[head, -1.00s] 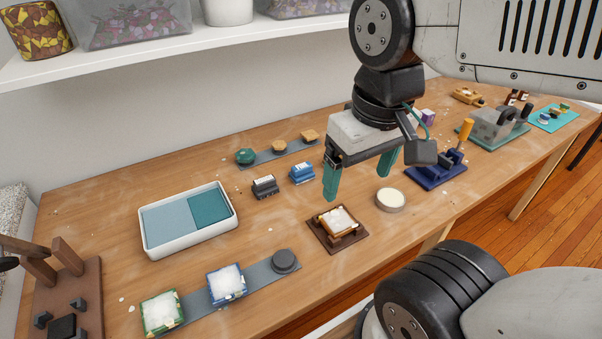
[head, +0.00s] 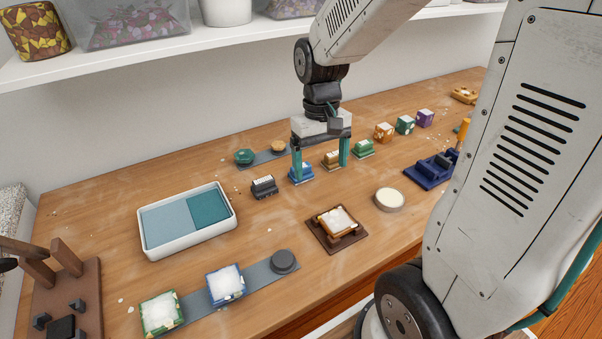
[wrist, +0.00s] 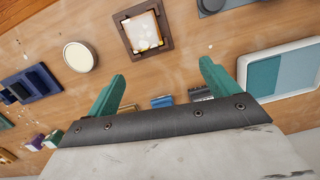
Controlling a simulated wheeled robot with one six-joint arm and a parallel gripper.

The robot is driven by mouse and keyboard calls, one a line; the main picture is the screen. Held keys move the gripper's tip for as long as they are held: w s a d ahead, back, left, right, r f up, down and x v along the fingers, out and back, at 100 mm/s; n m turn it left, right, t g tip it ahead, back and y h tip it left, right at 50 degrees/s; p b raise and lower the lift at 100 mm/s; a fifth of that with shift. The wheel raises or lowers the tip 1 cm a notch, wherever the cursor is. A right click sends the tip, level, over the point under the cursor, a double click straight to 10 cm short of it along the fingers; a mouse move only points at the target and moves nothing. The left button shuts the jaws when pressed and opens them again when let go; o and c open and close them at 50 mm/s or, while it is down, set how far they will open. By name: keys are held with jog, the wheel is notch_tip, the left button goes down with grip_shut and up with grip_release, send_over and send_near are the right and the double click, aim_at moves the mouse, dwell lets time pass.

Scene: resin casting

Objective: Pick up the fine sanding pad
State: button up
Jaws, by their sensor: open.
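Several small pads or blocks stand in a row at the middle back of the table in the head view: a dark grey one (head: 264,187), a blue one (head: 301,174), a tan one (head: 331,161) and a green one (head: 362,149). I cannot tell from markings which is the fine sanding pad. My gripper (head: 320,172) is open and empty, its teal fingers pointing down around the blue and tan pads as seen from the head. The wrist view also shows my open gripper (wrist: 162,72), with the blue pad (wrist: 162,101) and dark grey pad (wrist: 201,93) partly hidden by its body.
A white two-part tray (head: 146,243) stands left. A brown stand (head: 350,243) with a framed white piece and a round cream dish (head: 389,199) are in front. A dark blue fixture (head: 432,172) and coloured cubes (head: 405,125) stand right. A shelf (head: 110,58) overhangs the back.

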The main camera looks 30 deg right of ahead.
jog(key=w+d+f+t, duration=0.1)
jog(key=w+f, duration=0.2)
jog(key=w, duration=0.2)
jog(key=w+d+f+t, duration=0.1)
jog(key=w+d+f, duration=0.1)
jog(key=w, duration=0.3)
jog(key=w+d+f+t, duration=0.1)
jog(key=w+f, duration=0.2)
jog(key=w, duration=0.2)
jog(key=shift+w+d+f+n, duration=0.2)
jog(key=shift+w+f+n, duration=0.05)
jog(key=shift+f+n, duration=0.15)
jog(key=f, duration=0.5)
jog(key=w+f, duration=0.1)
jog(key=f, duration=0.1)
jog(key=shift+d+f, duration=0.1)
jog(key=shift+f, duration=0.2)
jog(key=c, duration=1.1)
